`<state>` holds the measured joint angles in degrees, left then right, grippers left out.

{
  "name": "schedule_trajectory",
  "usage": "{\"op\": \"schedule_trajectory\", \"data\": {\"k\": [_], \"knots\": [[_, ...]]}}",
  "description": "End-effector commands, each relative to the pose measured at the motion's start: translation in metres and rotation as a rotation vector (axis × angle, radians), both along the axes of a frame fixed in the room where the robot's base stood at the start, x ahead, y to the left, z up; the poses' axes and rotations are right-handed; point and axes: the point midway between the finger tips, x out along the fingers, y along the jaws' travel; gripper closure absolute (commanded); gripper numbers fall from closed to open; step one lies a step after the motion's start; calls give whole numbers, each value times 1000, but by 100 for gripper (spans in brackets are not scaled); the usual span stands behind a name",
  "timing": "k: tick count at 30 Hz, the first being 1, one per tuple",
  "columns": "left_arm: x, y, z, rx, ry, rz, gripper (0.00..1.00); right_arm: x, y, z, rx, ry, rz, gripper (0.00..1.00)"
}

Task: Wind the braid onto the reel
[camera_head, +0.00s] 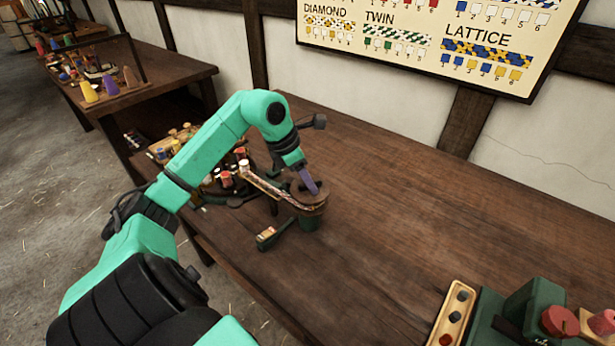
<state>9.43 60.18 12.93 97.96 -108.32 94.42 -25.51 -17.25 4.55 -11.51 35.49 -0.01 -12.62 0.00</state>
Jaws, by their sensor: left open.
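My left gripper (309,184) reaches down from the left over a round dark reel (312,210) with a brown top, which stands on the wooden bench. The gripper's purple fingertips are at the reel's top, and I cannot tell whether they touch it. The gripper is open. A pale patterned braid (268,186) runs from a dark round machine (225,182) at the left to the reel's side. My arm hides part of that machine. My right gripper is not in view.
A green device with red knobs (560,322) and a pale block with dark buttons (455,312) stand at the lower right. A pattern board (430,45) hangs on the wall. Another bench (150,62) with colored cones stands at the upper left.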

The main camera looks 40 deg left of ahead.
Motion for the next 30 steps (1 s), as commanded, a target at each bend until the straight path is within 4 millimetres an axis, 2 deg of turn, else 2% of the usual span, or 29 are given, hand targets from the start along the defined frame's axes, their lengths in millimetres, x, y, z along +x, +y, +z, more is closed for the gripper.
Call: {"op": "schedule_trajectory", "data": {"k": [2,3,6,20,30], "knots": [[0,0,0,0,0,0,51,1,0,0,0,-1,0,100],[0,0,0,0,0,0,67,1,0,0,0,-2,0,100],[0,0,0,0,0,0,100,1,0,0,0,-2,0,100],[0,0,-1,3,-2,51,100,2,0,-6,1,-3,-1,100],[-1,-1,-1,4,-2,276,100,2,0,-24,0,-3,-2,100]]}}
